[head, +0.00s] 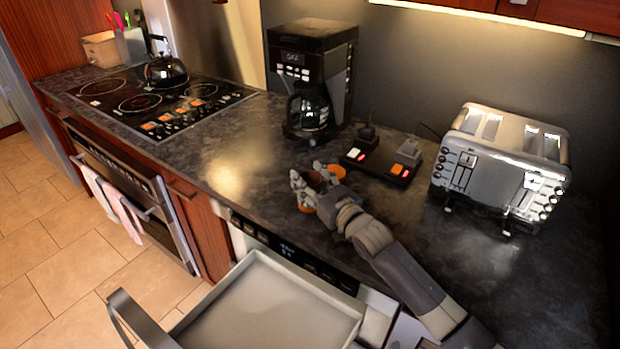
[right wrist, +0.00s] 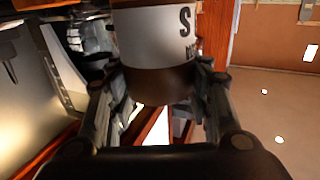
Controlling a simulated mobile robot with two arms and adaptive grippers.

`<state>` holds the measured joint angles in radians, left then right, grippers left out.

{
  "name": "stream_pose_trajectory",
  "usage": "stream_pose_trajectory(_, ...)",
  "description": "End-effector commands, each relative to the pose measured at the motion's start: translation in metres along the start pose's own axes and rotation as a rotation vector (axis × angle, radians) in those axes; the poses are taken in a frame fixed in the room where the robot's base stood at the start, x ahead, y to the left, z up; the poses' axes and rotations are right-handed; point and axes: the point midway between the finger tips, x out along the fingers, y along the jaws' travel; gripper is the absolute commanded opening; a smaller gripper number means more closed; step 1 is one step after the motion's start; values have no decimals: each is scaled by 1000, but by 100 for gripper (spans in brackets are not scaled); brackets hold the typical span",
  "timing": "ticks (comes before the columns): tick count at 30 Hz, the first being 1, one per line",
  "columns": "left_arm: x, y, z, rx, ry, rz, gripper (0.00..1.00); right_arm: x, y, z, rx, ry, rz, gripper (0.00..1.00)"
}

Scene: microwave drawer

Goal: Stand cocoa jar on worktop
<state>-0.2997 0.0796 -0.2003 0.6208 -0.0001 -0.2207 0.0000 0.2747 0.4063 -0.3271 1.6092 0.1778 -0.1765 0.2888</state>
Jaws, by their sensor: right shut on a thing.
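My right gripper (head: 317,186) is over the dark worktop (head: 262,195), near its front edge, in the head view. It is shut on the cocoa jar (head: 313,178), of which only small brown-orange parts show between the fingers. In the right wrist view the jar (right wrist: 155,40) fills the space between the two fingers (right wrist: 160,105). It has a white label with part of a dark letter and a brown end. I cannot tell whether the jar touches the worktop. My left gripper is not in view.
The microwave drawer (head: 262,262) stands open below the worktop. A coffee maker (head: 312,70) stands behind the gripper. A black switch box (head: 383,164) and a toaster (head: 503,160) are to the right. The worktop left of the gripper is clear up to the hob (head: 150,103).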

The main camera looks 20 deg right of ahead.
Motion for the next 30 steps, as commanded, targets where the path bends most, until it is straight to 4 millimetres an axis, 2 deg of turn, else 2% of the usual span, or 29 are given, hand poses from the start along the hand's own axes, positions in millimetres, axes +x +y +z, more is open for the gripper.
stream_pose_trajectory(1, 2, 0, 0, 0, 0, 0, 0, 0, 0, 2, 0, 1, 0, 0)
stream_pose_trajectory(2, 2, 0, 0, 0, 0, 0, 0, 0, 0, 3, 0, -1, 0, 48)
stream_pose_trajectory(4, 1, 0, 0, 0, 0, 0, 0, 0, 0, 2, 0, -1, 0, 64)
stream_pose_trajectory(17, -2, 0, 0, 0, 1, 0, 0, 0, 0, -3, 0, 0, 0, 66)
stream_pose_trajectory(23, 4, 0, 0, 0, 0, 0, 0, -27, 0, 2, 0, -3, 0, 66)
stream_pose_trajectory(30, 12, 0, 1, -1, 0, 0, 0, -77, 0, 2, -1, -3, 0, 66)
